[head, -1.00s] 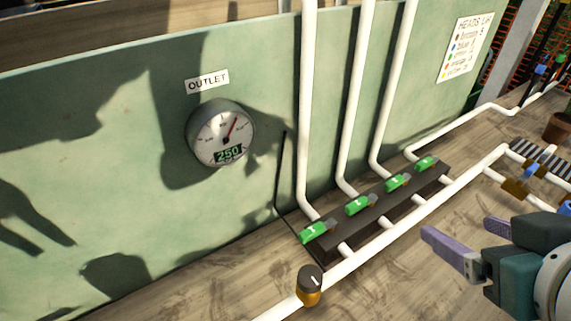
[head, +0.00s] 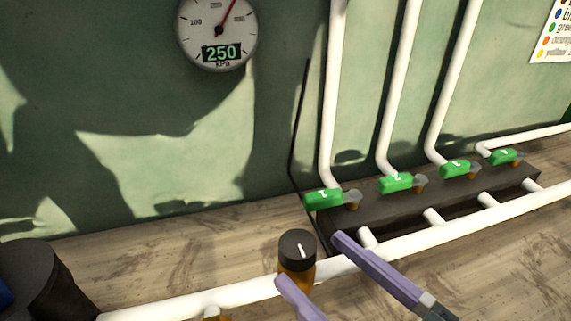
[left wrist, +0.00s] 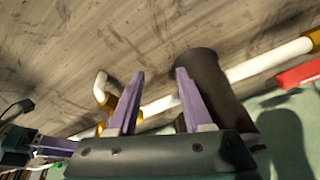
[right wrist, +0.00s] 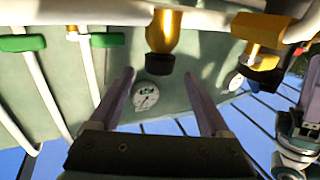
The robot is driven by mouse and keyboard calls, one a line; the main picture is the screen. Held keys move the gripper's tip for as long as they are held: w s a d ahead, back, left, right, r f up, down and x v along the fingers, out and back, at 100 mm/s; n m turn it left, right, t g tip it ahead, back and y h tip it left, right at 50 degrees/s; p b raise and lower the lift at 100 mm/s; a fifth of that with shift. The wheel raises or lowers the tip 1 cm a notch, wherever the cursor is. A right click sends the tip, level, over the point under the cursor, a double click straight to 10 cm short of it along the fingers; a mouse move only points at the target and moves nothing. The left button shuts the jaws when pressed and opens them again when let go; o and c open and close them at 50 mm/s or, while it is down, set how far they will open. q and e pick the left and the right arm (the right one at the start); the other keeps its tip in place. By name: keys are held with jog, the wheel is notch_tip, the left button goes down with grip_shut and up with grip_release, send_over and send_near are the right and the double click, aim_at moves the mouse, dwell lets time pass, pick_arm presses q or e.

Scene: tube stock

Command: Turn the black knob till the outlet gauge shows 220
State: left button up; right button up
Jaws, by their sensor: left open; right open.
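The black knob (head: 297,246) with a white mark tops a brass body on the white pipe. It also shows in the right wrist view (right wrist: 160,64), between the fingertips in the picture; contact cannot be told. The outlet gauge (head: 217,30) on the green wall reads 250 kPa on its green display, with a red needle. My right gripper (head: 311,261) is open, its two purple fingers at either side of the knob in the head view.
Several green-handled valves (head: 397,182) stand on a dark block (head: 370,215) right of the knob, with white pipes rising behind. A dark cylinder (head: 40,285) stands at lower left; a dark cylinder (left wrist: 212,85) is beside the left fingers. A second gauge (right wrist: 235,80) shows.

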jog(key=b+x, duration=0.1)
jog(key=x, duration=0.6)
jog(key=shift+w+a, duration=0.15)
jog(key=shift+w, duration=0.15)
grip_shut()
